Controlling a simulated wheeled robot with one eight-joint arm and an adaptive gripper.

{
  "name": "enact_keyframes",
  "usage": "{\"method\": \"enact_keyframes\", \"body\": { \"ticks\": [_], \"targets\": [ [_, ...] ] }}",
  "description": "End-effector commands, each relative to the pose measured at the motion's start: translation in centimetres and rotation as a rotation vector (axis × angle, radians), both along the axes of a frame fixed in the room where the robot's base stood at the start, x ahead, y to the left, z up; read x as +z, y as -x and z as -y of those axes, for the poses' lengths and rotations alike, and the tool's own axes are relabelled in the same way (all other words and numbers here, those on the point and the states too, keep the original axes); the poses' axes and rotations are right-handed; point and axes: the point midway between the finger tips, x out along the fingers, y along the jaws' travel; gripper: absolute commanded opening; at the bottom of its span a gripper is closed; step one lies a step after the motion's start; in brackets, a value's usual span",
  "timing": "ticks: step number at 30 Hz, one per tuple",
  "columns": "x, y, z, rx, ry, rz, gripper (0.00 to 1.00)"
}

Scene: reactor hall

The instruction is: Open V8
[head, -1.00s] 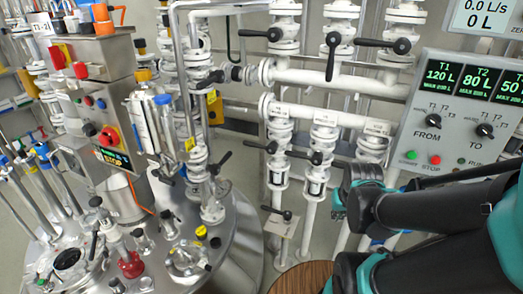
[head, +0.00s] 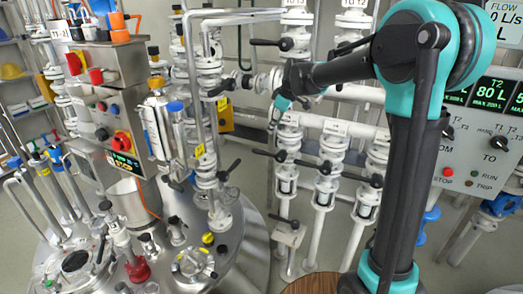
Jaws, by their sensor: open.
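No label reading V8 can be made out, so I cannot tell which valve it is. Several white valves with black levers stand on the pipe rack. In the lower row are a left valve lever (head: 268,155), a middle valve lever (head: 318,165) and a right valve lever (head: 362,180), all roughly crosswise to their pipes. A further lever (head: 283,220) sits low on the left. My gripper (head: 274,122) is open, small and partly hidden at the end of my arm, in front of the rack just above the left lower valve. It appears empty; contact with the rack cannot be judged.
The steel reactor vessel (head: 225,262) with glass fittings fills the lower left. A control box with a red-yellow stop button (head: 121,142) stands above it. A panel with dials (head: 485,135) is at right, partly behind my arm. A round wooden top (head: 312,284) is below.

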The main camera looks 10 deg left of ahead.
Motion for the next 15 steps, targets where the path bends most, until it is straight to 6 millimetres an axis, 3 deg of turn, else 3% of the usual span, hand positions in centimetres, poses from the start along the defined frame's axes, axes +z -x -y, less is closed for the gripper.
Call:
{"method": "enact_keyframes", "body": {
  "ticks": [7, 15],
  "targets": [
    [-1.2, -1.0, -1.2, 0.027, 0.002, 0.005, 0.40],
    [-5.8, -2.5, -2.7, 0.025, 0.003, 0.005, 0.40]
  ]
}}
